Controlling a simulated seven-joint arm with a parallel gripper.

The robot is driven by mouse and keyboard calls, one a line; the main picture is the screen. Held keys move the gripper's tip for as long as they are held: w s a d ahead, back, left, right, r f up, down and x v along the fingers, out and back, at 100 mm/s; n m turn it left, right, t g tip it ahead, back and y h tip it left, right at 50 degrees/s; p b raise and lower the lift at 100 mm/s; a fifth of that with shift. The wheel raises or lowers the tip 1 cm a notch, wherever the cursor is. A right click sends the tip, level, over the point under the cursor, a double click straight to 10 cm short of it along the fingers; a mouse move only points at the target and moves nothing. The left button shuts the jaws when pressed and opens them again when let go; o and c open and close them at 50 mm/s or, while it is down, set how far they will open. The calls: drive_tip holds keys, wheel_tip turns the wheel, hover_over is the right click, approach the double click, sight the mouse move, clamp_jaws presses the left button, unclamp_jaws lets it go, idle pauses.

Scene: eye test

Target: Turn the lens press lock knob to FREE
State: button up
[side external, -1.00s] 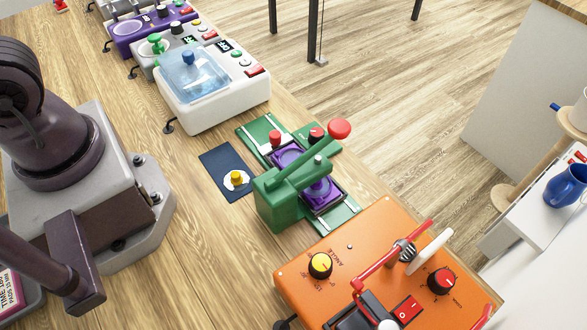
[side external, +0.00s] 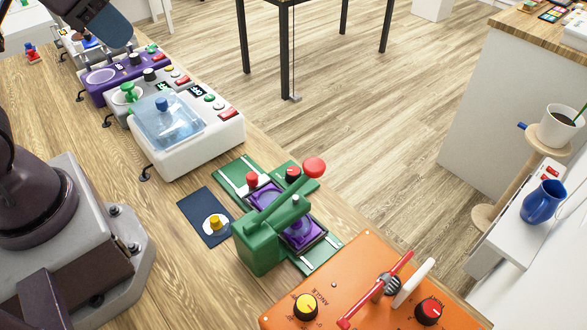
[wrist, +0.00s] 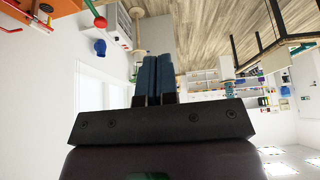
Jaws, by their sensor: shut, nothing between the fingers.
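The lens press is the green frame (side external: 262,246) with purple plates and a lever ending in a red ball (side external: 314,167), in the side external view. A black knob with a red top (side external: 293,174) sits on the green base behind the lever. It looks like the lock knob; its marks are too small to read. A plain red knob (side external: 252,180) is left of it. The lever's red ball also shows in the wrist view (wrist: 100,22). My gripper (wrist: 155,62) is shut and empty in the wrist view, its blue fingers together, well away from the press.
An orange machine (side external: 365,285) with knobs and a red bar stands in front right of the press. A white machine with a clear lid (side external: 215,138) stands behind left. A navy mat (side external: 196,207) with a yellow knobbed piece (side external: 215,222) lies left.

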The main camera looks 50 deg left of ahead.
drive_tip(key=o, duration=0.3)
drive_tip(key=shift+f, duration=0.1)
drive_tip(key=o, duration=0.4)
drive_tip(key=w+f, duration=0.1)
drive_tip(key=f+g, duration=0.1)
drive_tip(key=w+f+g, duration=0.1)
drive_tip(key=shift+w+d+f, duration=0.15)
drive_tip(key=shift+w+d, duration=0.1)
drive_tip(key=shift+w, duration=0.1)
drive_tip(key=m+g, duration=0.4)
drive_tip(key=m, duration=1.1)
approach(294, 170)
drive_tip(key=shift+m, duration=0.4)
drive_tip(key=f, duration=0.9)
drive_tip(key=shift+s+f, duration=0.15)
drive_tip(key=shift+s, duration=0.05)
drive_tip(key=c, duration=0.6)
